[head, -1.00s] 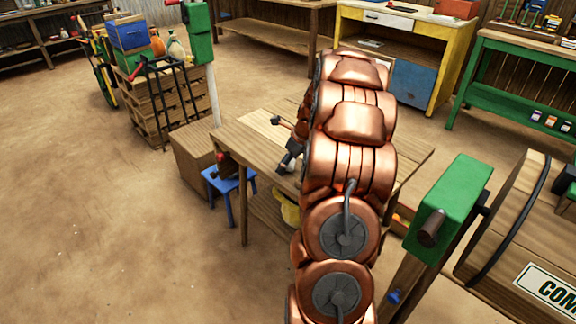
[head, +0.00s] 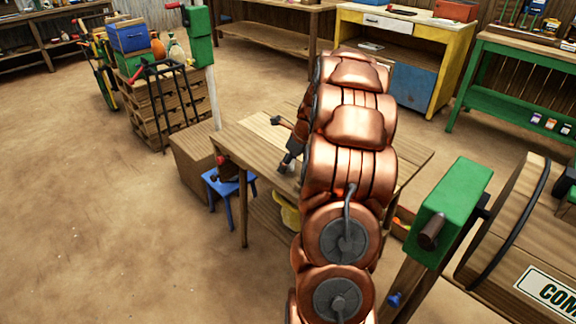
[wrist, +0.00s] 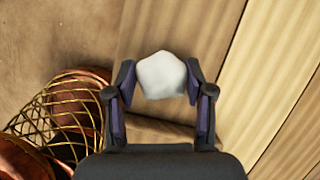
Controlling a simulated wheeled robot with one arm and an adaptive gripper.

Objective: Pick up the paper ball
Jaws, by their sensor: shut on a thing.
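The paper ball (wrist: 161,77) is a white, faceted lump, held between the two fingers of my gripper (wrist: 160,84) in the wrist view. The fingers are shut on it from both sides. Wooden boards lie behind and below it; I cannot tell how far the ball is above them. In the head view my gripper (head: 287,160) shows small and dark over the wooden table (head: 238,142), beside my copper arm. The ball is mostly hidden there.
A green post head (head: 447,210) and barrel (head: 515,220) stand right. Gold wire mesh (wrist: 68,115) shows lower left in the wrist view.

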